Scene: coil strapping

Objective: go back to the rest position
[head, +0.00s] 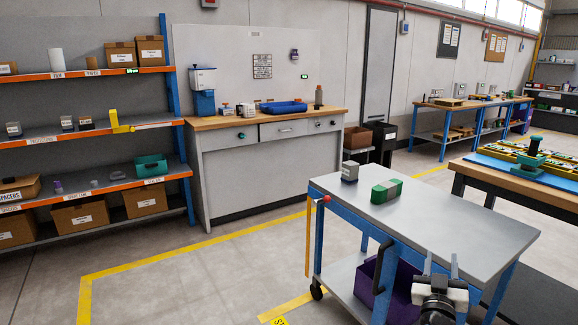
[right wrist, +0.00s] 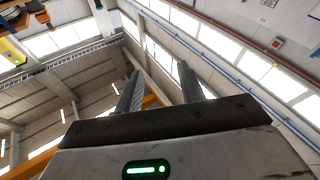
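My right gripper (head: 441,263) is low at the right of the head view, in front of the cart's near side. Its two fingers point up and stand apart. In the right wrist view the fingers (right wrist: 158,82) are also apart, with only the roof and upper wall behind them and nothing between them. My left gripper does not show in either view.
Close by is a grey-topped cart (head: 462,234) with blue legs, carrying a green block (head: 386,191) and a small grey container (head: 349,172). A purple bin (head: 402,300) sits on its lower shelf. A workbench (head: 515,186) is at right. Floor at left is clear.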

